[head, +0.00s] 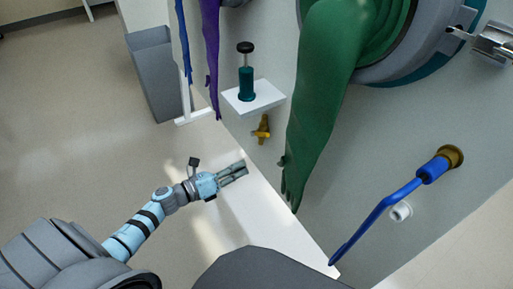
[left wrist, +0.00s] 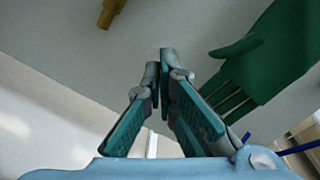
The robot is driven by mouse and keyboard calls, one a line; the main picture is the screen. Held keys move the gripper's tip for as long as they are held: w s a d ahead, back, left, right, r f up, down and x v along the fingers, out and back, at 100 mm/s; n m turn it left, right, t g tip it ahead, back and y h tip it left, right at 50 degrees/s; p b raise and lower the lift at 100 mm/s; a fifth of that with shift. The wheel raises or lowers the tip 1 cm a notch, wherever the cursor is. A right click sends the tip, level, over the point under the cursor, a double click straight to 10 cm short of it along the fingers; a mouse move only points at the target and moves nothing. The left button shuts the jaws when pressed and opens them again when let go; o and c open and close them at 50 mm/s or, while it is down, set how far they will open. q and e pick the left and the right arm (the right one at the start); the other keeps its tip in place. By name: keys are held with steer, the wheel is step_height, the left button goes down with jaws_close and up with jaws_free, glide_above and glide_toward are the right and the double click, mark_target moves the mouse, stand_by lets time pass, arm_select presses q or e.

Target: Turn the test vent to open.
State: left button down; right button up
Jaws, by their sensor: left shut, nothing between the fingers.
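A small brass valve (head: 262,128) sticks out of the grey panel just under a white shelf. It also shows at the top of the left wrist view (left wrist: 110,13), partly cut off. A long blue lever (head: 390,208) hangs slanted down and left from a round brass fitting (head: 449,157) lower right on the panel. I cannot tell from any label which of these is the test vent. My left gripper (head: 243,168) is shut and empty, in front of the panel, below and left of the brass valve and apart from it. My right gripper is not in view.
A green glove (head: 318,95) hangs from its port ring (head: 440,45), right of the brass valve. The white shelf (head: 268,97) holds a teal pump-like item (head: 246,82). A white round fitting (head: 401,211) is beside the blue lever. A grey bin (head: 152,75) stands behind; floor at left is clear.

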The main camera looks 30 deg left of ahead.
mark_target(259, 134)
arm_select(q)
steer(key=w+d+r, duration=0.2)
steer(key=w, duration=0.6)
steer(key=shift+r, duration=0.2)
steer(key=shift+w, duration=0.1)
steer(key=shift+r+n+p, duration=0.25)
steer(key=shift+n+p, duration=0.15)
steer(key=shift+p, duration=0.15)
